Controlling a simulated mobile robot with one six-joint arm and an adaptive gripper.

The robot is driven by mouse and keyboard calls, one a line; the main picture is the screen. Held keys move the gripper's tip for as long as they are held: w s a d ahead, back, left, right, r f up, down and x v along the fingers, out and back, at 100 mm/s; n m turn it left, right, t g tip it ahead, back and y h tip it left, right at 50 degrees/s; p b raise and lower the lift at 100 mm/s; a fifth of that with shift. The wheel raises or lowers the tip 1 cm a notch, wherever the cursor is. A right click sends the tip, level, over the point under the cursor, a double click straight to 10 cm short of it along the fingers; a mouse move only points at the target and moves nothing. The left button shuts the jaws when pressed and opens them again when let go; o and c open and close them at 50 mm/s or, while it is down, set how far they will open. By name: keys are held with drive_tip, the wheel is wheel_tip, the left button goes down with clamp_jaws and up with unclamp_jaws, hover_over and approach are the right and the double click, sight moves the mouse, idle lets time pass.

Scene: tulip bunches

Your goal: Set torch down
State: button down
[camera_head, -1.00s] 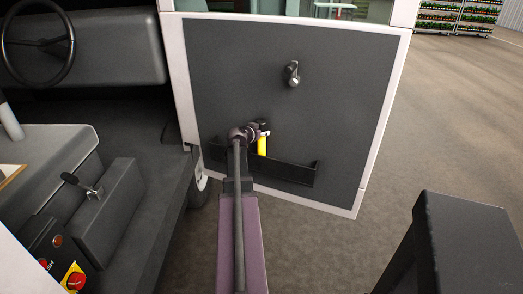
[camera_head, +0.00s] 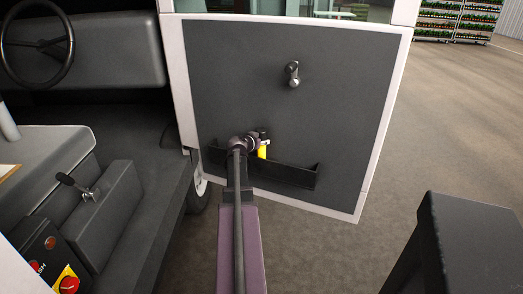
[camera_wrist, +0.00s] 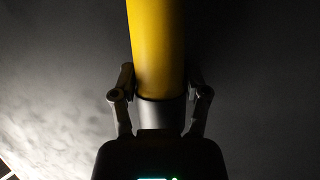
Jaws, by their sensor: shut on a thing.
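The torch (camera_head: 262,152) is yellow with a dark end. In the head view it stands upright at the black door pocket (camera_head: 290,174), its lower part hidden by the pocket's front wall. In the wrist view the torch's yellow body (camera_wrist: 156,45) runs up out of the picture. My gripper (camera_head: 261,137) is at the torch's top end, just above the pocket. In the wrist view my gripper (camera_wrist: 160,97) is shut on the torch's dark end, one finger on each side. Whether the torch's lower end touches the pocket's floor is hidden.
The dark door panel (camera_head: 235,80) stands open behind the pocket, with a door handle (camera_head: 292,73) higher up. The cab seat base and a lever (camera_head: 78,186) are at left. A black stand (camera_head: 470,235) is at right. Open floor lies beyond the door.

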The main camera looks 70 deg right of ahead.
sight(262, 146)
wheel_tip(262, 146, down, 3)
drive_tip(key=shift+r+b, duration=0.1)
drive_tip(key=shift+b, duration=0.95)
drive_tip(key=shift+d+f, duration=0.2)
drive_tip(key=shift+f, duration=0.1)
drive_tip(key=shift+f+b, duration=0.1)
drive_tip(key=shift+b, duration=0.3)
drive_tip(key=shift+c, duration=0.4)
unclamp_jaws()
drive_tip(key=shift+r, duration=0.2)
drive_tip(key=p+v, duration=0.5)
drive_tip(key=v, duration=0.7)
drive_tip(key=shift+f, duration=0.1)
